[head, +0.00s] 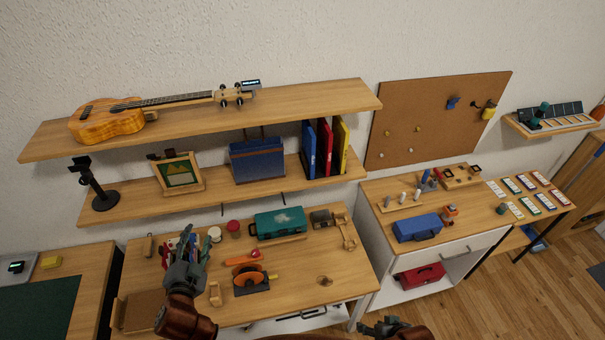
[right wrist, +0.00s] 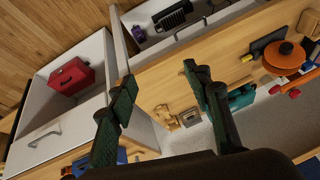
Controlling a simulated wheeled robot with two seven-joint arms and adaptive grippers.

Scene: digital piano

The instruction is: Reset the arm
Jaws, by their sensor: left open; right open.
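My left gripper (head: 186,272) is raised in front of the left part of the middle wooden table (head: 335,265) in the head view. It is open, and I see nothing held in it. My right gripper (head: 388,326) shows only in part at the bottom edge of the head view. In the right wrist view my right gripper (right wrist: 155,82) has its two dark green fingers spread well apart with nothing between them. It is apart from the furniture, and the table edge and a white cabinet show beyond it.
The table holds a teal case (head: 280,222), an orange-disc tool (head: 252,281) and several small items. Shelves above carry a ukulele (head: 110,120) and binders (head: 325,150). At right, a white cabinet (head: 470,243) bears a blue case (head: 417,228); a red toolbox (right wrist: 71,76) sits inside it.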

